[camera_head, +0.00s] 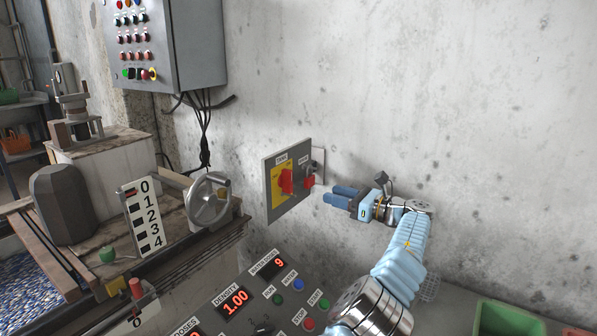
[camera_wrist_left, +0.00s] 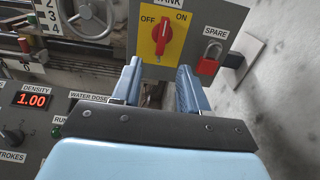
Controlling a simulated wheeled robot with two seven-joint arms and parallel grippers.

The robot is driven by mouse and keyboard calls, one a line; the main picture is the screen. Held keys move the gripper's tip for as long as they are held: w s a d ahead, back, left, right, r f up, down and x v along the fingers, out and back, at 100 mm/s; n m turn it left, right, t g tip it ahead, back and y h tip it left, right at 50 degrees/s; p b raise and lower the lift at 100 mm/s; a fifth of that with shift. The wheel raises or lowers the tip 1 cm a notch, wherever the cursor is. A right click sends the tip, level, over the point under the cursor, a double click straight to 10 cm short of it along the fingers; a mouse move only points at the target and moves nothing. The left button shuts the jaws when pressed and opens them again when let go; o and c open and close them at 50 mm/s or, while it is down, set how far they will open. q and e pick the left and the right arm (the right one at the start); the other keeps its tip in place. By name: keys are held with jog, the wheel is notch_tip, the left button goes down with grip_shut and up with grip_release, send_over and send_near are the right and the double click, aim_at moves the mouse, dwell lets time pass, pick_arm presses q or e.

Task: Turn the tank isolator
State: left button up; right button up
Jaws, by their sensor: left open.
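The tank isolator is a red rotary handle (camera_head: 286,181) on a yellow plate, mounted on a grey wall panel (camera_head: 272,209). In the left wrist view the handle (camera_wrist_left: 163,37) stands roughly upright between the OFF and ON marks, under a partly cut-off label. My left gripper (camera_head: 333,194) is open and empty, to the right of the panel in the head view. In the left wrist view its fingertips (camera_wrist_left: 159,66) lie apart below the handle, with no visible contact. My right gripper is not in view.
A red padlock (camera_wrist_left: 210,62) hangs under the SPARE label, right of the handle. A console with displays (camera_head: 236,302) and buttons lies below the panel. A handwheel (camera_head: 209,201) stands to the left. A grey control cabinet (camera_head: 186,45) hangs above. The wall at right is bare.

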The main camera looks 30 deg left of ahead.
aim_at(292, 180)
pick_arm(q)
jog(key=a, duration=0.4)
jog(key=w+a, duration=0.1)
jog(key=a, duration=0.9)
jog(key=shift+w, duration=0.35)
grip_shut()
